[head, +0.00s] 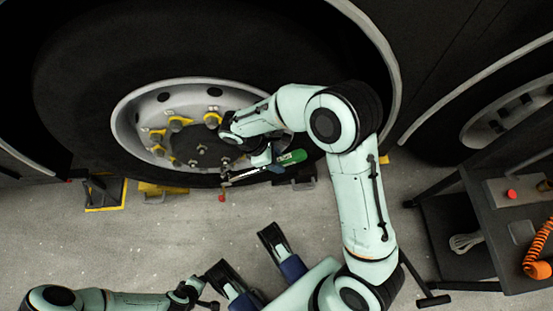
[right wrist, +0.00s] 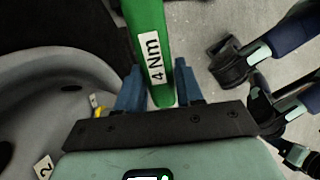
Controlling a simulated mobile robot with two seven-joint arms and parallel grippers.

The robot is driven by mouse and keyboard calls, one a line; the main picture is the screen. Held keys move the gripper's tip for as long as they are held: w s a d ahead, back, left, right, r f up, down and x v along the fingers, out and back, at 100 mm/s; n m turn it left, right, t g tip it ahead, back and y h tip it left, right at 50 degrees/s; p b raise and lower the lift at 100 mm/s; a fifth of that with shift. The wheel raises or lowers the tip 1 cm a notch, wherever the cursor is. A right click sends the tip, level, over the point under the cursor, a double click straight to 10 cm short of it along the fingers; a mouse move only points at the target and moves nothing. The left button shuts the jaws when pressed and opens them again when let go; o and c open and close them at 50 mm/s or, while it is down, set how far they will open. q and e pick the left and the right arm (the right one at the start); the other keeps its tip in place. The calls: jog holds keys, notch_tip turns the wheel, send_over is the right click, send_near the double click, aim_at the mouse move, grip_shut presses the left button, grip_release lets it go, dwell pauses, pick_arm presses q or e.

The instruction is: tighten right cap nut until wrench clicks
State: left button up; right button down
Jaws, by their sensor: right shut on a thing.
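My right gripper (head: 274,165) is shut on the green handle of a torque wrench (head: 292,157) in front of the wheel. In the right wrist view the green wrench handle (right wrist: 147,40), with a white "4 Nm" label, runs between the blue fingers (right wrist: 160,90). The wrench's shaft points left to the lower part of the hub (head: 210,155). The right cap nut (head: 226,162) shows small near the wrench head; I cannot tell whether the head sits on it. My left gripper (head: 188,290) is low in the head view, away from the wheel; its jaws are unclear.
The rim carries several nuts with yellow pointers (head: 178,122). Yellow-edged chocks (head: 105,193) sit on the floor by the tyre (head: 75,100). A dark cart (head: 470,235) with a red button and orange coiled hose (head: 538,262) stands at right. Grey floor in front is largely clear.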

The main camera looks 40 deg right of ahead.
jog(key=shift+w+d, duration=0.35)
jog(key=shift+w, duration=0.3)
jog(key=shift+w+d, duration=0.35)
jog(key=shift+w, duration=0.25)
dwell(0.5)
jog(key=shift+s+d+f+t+y, duration=0.15)
jog(key=shift+d+f+y, duration=0.1)
jog(key=shift+f, duration=0.15)
jog(key=shift+s+d+f+t+y, duration=0.1)
jog(key=shift+d+f+t+y, duration=0.1)
jog(key=shift+f, duration=0.15)
dwell(0.4)
jog(key=shift+s+d+f+t+y+b, duration=0.15)
jog(key=shift+d+f+y+b, duration=0.1)
jog(key=shift+f, duration=0.15)
jog(key=shift+s+d+f+t+y+b, duration=0.1)
jog(key=shift+f+y, duration=0.1)
jog(key=shift+f, duration=0.3)
jog(key=shift+s+d+f+y, duration=0.1)
jog(key=shift+d+f+y, duration=0.1)
jog(key=shift+f, duration=0.2)
jog(key=shift+s+d+f+y, duration=0.1)
jog(key=shift+f+y, duration=0.1)
jog(key=shift+f, duration=0.2)
jog(key=shift+t, duration=0.3)
